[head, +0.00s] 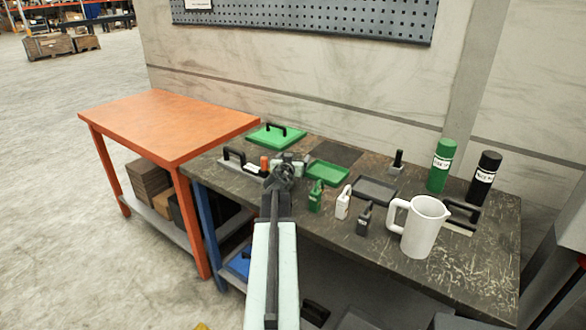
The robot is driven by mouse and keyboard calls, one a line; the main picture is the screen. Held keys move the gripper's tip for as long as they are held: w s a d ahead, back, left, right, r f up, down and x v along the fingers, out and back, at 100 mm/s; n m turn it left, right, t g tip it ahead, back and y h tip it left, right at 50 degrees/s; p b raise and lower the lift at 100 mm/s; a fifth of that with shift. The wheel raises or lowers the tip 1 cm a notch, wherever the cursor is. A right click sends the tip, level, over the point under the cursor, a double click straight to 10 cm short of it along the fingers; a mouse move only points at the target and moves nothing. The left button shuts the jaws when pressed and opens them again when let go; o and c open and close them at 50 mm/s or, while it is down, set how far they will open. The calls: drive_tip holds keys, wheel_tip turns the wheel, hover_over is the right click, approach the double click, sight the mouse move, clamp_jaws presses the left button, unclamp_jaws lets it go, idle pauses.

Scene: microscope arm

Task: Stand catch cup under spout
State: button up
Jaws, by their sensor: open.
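My gripper (288,167) is at the far end of my arm, over the left part of the dark worktable (470,270). Its jaws are open, though the fingers are small and partly hidden by my wrist. I cannot tell which thing is the catch cup or which is the spout. A large white jug (424,228) with a handle on its left stands upright at the table's right front, well apart from my gripper. Small green (315,197), white (343,203) and dark (364,218) handled containers stand in a row between my gripper and the jug.
A green tray (345,178) and a black tray (391,197) lie behind the row. Labelled green (441,165) and black (484,178) canisters stand back right. A green lid-like piece (262,138) lies back left. The orange table (165,122) at left has a bare top.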

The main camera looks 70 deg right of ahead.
drive_tip(key=c, duration=1.6)
drive_tip(key=shift+s+r+p, duration=0.15)
drive_tip(key=shift+r+p, duration=6.65)
drive_tip(key=shift+r, duration=0.05)
